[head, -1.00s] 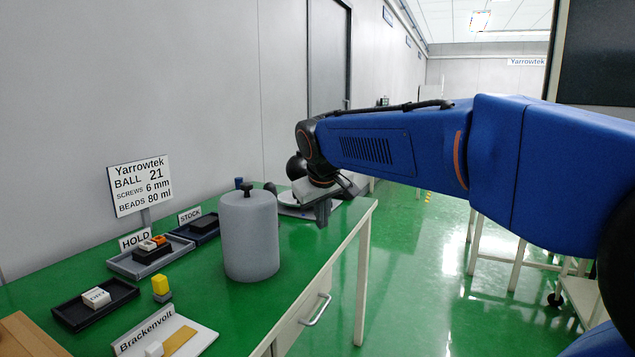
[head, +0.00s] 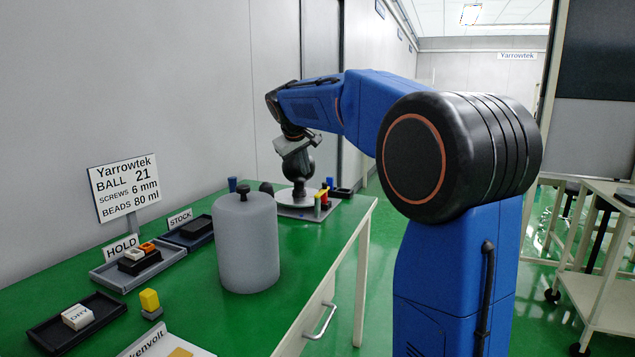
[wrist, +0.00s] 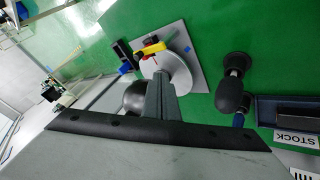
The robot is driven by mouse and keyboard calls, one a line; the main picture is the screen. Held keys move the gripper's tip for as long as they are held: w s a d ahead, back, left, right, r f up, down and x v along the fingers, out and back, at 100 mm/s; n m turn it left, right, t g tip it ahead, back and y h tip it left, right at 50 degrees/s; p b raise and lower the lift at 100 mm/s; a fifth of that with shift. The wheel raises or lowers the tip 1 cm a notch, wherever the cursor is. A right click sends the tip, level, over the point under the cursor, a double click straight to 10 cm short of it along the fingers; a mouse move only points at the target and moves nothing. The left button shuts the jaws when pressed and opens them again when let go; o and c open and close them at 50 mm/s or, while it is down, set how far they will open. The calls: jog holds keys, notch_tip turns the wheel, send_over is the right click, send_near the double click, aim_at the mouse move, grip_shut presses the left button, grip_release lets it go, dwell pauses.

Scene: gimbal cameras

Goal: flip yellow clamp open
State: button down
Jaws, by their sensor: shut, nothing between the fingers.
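The yellow clamp (wrist: 151,49) shows in the wrist view as a small yellow lever with red beside it, at the rim of a white disc (wrist: 180,72). Whether it is flipped open is too small to tell. In the head view, yellow and red parts (head: 323,199) stand at the disc's right side. My gripper (head: 300,158) is shut and empty, in front of a black ball (head: 297,170) above the disc. In the wrist view its grey fingers (wrist: 161,88) point toward the disc, apart from the lever. The ball (wrist: 136,95) is partly hidden behind them.
A grey cylinder (head: 246,245) stands nearer on the green table. A black knobbed piece (wrist: 232,95) is right of the disc in the wrist view. Trays and the STOCK sign (head: 180,218) line the wall side. The right table edge is close to the disc.

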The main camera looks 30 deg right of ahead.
jog(key=shift+w+d+f, duration=0.9)
jog(key=shift+d+f, duration=0.35)
jog(key=shift+d, duration=0.05)
jog(key=shift+w+d+f, duration=0.9)
jog(key=shift+d+f, duration=0.4)
jog(key=shift+d, duration=0.05)
jog(key=shift+w+d+f, duration=0.9)
jog(key=shift+d+f, duration=0.35)
jog(key=shift+d, duration=0.05)
